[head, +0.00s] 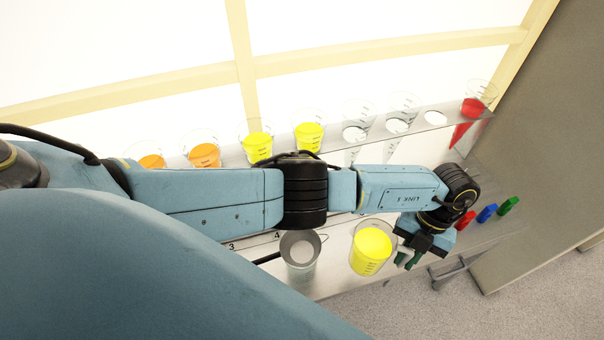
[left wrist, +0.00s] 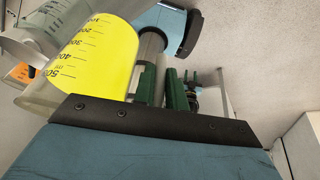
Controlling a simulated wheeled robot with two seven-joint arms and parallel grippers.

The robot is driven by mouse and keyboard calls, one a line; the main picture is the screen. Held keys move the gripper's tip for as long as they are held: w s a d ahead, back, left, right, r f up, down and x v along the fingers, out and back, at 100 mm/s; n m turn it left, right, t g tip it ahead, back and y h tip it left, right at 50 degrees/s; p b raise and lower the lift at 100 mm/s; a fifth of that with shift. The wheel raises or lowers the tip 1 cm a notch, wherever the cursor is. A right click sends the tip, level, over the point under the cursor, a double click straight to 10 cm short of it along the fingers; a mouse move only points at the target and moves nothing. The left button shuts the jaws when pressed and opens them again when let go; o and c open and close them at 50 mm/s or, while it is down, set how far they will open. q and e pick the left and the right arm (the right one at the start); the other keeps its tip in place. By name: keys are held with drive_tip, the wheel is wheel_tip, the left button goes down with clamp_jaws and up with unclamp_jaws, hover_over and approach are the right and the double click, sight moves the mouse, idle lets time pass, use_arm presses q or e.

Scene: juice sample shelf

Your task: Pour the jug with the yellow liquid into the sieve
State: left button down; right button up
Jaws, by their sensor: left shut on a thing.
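The jug with the yellow liquid (head: 372,251) is at the front right of the shelf, right of the sieve. My left gripper (head: 408,256) is at the jug's right side, its green fingers shut on the jug's handle. In the left wrist view the jug (left wrist: 98,58) fills the upper left, and the handle runs up from between the green fingers (left wrist: 163,90). The sieve (head: 301,250), with a dark handle pointing left, sits over a clear container (head: 302,272). I cannot tell whether the jug touches the shelf.
A back row on the upper shelf (head: 228,158) holds clear vessels with orange (head: 204,154), yellow (head: 258,147) and red (head: 474,106) contents, and several empty ones. Red, blue (head: 487,213) and green (head: 508,206) small items lie at the right. My left arm crosses above the shelf.

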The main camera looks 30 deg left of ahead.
sight(395, 245)
use_arm(q)
drive_tip(key=shift+s+d+r+n, duration=0.1)
drive_tip(key=shift+s+d+n, duration=0.25)
drive_tip(key=shift+n, duration=0.15)
drive_tip(key=shift+w, duration=0.1)
drive_tip(key=shift+a+r+h+p, duration=0.1)
drive_tip(key=shift+r+h+p, duration=0.2)
drive_tip(key=shift+p, duration=0.2)
drive_tip(key=p, duration=0.1)
drive_tip(key=r+h+p, duration=0.1)
drive_tip(key=p, duration=0.1)
drive_tip(key=a+r+p, duration=0.1)
drive_tip(key=shift+s+a+t+h+p, duration=0.1)
drive_tip(key=shift+s+t+h+p, duration=0.15)
drive_tip(key=shift+t+h+p, duration=0.15)
drive_tip(key=a+r+h+p, duration=0.1)
drive_tip(key=p, duration=0.1)
drive_tip(key=shift+s+a+r+m+h+p, duration=0.2)
drive_tip(key=shift+m+h+p, duration=0.1)
drive_tip(key=shift+m+h, duration=0.1)
drive_tip(key=shift+s+a+r+t+h, duration=0.1)
drive_tip(key=shift+a+t+h, duration=0.1)
drive_tip(key=shift+t+h, duration=0.1)
drive_tip(key=shift+a, duration=0.1)
drive_tip(key=shift+s+a+r+h+p, duration=0.1)
drive_tip(key=shift+a+r+h+p, duration=0.2)
drive_tip(key=shift+a+h+p, duration=0.15)
